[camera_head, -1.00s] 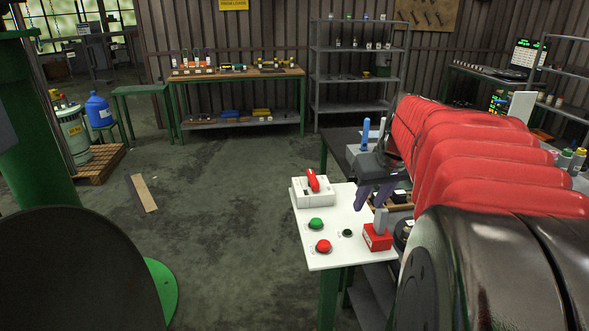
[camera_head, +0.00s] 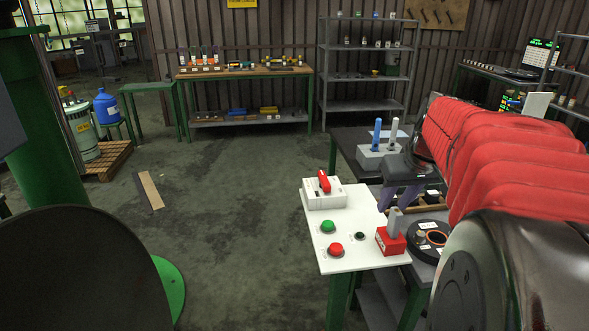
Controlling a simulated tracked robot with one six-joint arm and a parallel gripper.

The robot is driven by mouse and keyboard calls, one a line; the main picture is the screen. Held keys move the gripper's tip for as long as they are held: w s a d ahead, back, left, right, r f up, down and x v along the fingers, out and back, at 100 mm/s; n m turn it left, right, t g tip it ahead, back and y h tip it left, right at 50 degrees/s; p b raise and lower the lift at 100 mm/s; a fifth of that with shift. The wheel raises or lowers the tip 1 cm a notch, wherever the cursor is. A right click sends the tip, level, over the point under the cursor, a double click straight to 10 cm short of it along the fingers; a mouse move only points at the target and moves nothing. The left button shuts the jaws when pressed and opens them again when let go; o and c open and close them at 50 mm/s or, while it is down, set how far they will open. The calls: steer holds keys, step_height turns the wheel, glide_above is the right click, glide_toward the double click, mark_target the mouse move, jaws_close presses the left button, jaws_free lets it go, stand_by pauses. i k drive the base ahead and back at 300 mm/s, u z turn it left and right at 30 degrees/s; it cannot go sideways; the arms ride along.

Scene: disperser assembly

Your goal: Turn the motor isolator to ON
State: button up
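The motor isolator, a white box with a red rotary handle (camera_head: 324,182), sits at the back left of the white panel (camera_head: 345,258). The handle points up and slightly to the left. My gripper (camera_head: 395,203) hangs at the end of the red-sleeved arm, to the right of the isolator and apart from it, near the panel's right edge. Its dark fingers point down with a gap between them, and nothing shows between them. The label positions on the isolator are too small to read.
A green button (camera_head: 328,226), a red button (camera_head: 336,249) and a small dark knob (camera_head: 360,236) are on the panel. A red block with a grey lever (camera_head: 391,240) stands at its right edge. A grey holder with blue and white sticks (camera_head: 378,154) is behind. Open floor lies to the left.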

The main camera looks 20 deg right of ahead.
mark_target(324, 184)
steer(key=i, duration=0.95)
